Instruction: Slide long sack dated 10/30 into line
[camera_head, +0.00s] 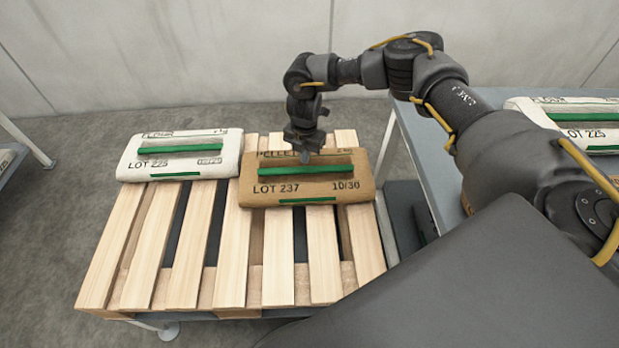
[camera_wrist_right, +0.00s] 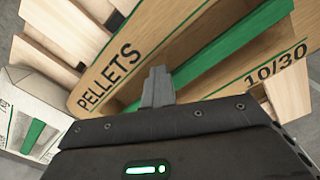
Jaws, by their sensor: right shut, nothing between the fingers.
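The brown pellets sack (camera_head: 265,197), printed LOT 237 and 10/30, lies on the far right part of the wooden pallet (camera_head: 230,285). It has a green band across its top. It also shows in the right wrist view (camera_wrist_right: 130,85). My right gripper (camera_head: 304,157) points down at the far part of this sack's top, close to the band, shut and empty. Its closed fingers show in the right wrist view (camera_wrist_right: 157,86). I cannot tell if they touch the sack. My left gripper is out of view.
A white flour sack (camera_head: 135,160), LOT 225, lies left of the brown sack, with a small gap at most. Another white sack (camera_head: 590,140) lies on the grey table (camera_head: 430,150) at right. The pallet's near slats are bare.

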